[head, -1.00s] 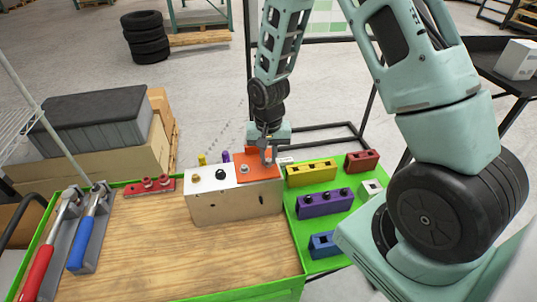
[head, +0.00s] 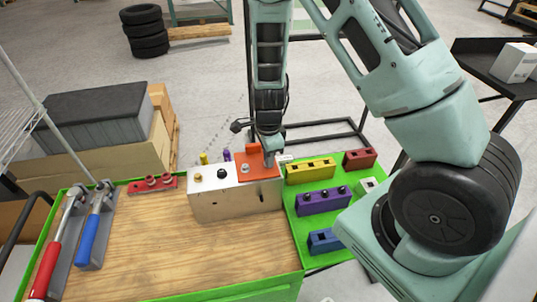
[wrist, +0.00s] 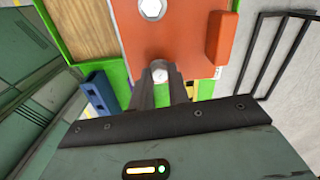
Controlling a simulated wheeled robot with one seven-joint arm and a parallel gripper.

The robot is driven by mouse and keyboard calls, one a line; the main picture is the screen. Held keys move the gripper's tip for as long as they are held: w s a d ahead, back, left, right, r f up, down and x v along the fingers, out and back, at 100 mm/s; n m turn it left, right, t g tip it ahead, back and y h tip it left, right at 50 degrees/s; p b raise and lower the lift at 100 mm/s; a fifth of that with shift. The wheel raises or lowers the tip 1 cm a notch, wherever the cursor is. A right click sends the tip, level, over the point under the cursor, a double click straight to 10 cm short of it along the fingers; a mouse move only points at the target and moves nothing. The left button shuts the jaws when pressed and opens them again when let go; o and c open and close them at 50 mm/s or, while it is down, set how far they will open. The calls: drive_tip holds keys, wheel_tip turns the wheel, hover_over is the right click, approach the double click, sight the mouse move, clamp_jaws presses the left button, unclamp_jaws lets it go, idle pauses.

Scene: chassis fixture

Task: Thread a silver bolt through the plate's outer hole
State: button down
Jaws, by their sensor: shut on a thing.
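The orange plate (head: 258,174) lies on the right part of the white-topped chassis box (head: 225,207); it also shows in the wrist view (wrist: 180,40). A silver bolt head (wrist: 152,9) sits in the plate, and it shows in the head view (head: 244,168). My gripper (wrist: 162,80) is shut on a second silver bolt (wrist: 160,70) at the plate's near edge in the wrist view. In the head view my gripper (head: 271,153) is at the plate's back right, with its tips partly hidden. The outer hole is hidden, and I cannot tell how deep the held bolt sits.
An upright orange tab (wrist: 217,38) stands on the plate close to my fingers. A gold bolt (head: 198,177) and a black bolt (head: 222,174) are on the white top. Yellow (head: 310,170) and purple (head: 322,201) holders stand in the green tray.

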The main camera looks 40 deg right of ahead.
drive_tip(key=shift+s+f, duration=0.1)
drive_tip(key=shift+s, duration=0.05)
drive_tip(key=m+p, duration=0.1)
drive_tip(key=m, duration=0.1)
drive_tip(key=m+p, duration=0.1)
drive_tip(key=shift+r+m, duration=0.2)
drive_tip(key=shift+m, duration=0.2)
drive_tip(key=m+p, duration=0.2)
drive_tip(key=m, duration=0.2)
drive_tip(key=shift+p, duration=0.4)
drive_tip(key=m+p, duration=0.2)
drive_tip(key=m, duration=0.2)
drive_tip(key=shift+m, duration=0.3)
drive_tip(key=shift+f+m+p, duration=0.2)
drive_tip(key=shift+m+p, duration=0.45)
drive_tip(key=shift+m, duration=0.05)
drive_tip(key=shift+f+m, duration=0.25)
drive_tip(key=shift+m, duration=0.25)
drive_tip(key=c, duration=1.3)
unclamp_jaws()
drive_tip(key=shift+o, duration=0.2)
drive_tip(key=shift+r, duration=0.15)
